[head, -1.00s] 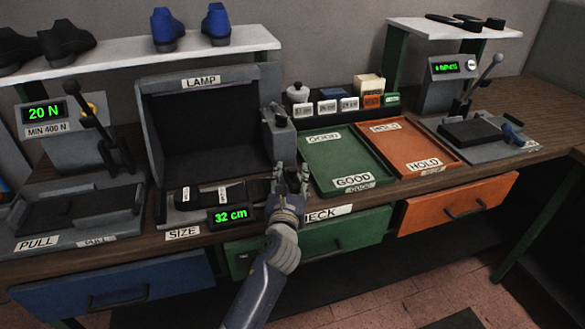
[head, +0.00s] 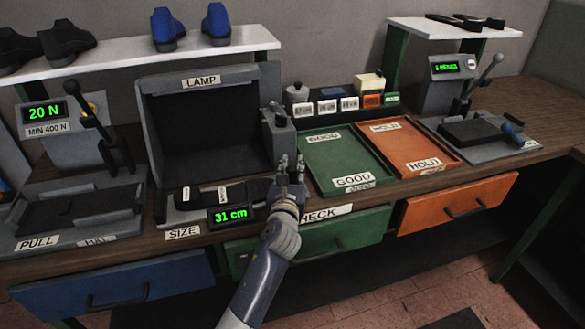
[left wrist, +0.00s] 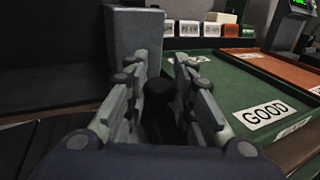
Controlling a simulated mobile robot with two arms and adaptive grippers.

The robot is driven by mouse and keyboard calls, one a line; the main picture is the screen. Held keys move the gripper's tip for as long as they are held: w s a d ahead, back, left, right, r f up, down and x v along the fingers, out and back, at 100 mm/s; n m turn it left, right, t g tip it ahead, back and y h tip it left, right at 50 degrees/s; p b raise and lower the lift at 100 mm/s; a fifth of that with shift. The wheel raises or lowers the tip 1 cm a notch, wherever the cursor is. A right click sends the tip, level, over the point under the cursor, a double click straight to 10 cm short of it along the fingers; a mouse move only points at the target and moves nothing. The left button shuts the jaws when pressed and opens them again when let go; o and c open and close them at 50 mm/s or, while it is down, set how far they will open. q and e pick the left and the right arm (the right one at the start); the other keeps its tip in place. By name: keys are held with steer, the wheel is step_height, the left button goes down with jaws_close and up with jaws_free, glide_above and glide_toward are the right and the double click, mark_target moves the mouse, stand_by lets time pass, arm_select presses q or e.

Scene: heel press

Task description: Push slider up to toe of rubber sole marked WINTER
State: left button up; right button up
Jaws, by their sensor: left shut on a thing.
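The dark rubber sole (head: 205,196) lies flat on the SIZE gauge (head: 182,218), with a small white label whose lettering is too small to read surely. The gauge display (head: 231,214) reads 31 cm. My left gripper (head: 290,165) is at the right end of the gauge, just left of the green GOOD tray. In the left wrist view, its fingers (left wrist: 158,75) are shut on a dark knob, the slider (left wrist: 157,92). The hand hides most of the slider in the head view, so I cannot tell whether it touches the sole's toe. My right gripper is out of view.
The grey LAMP box (head: 205,125) stands behind the gauge, with a grey block (head: 279,135) at its right. The green tray (head: 335,155) and orange HOLD tray (head: 410,145) lie to the right. The PULL press (head: 80,210) is at the left.

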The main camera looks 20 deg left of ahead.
arm_select(q)
steer(key=shift+s+a+r+p, duration=0.1)
steer(key=shift+s+a+p, duration=0.4)
steer(key=shift+a+p, duration=0.3)
steer(key=shift+s+a, duration=0.3)
steer(key=shift+a, duration=0.15)
steer(key=o, duration=0.8)
steer(key=shift+c, duration=0.2)
steer(key=s+d, duration=0.2)
steer(key=s, duration=0.9)
steer(key=shift+s+d, duration=0.25)
steer(key=shift+s, duration=0.15)
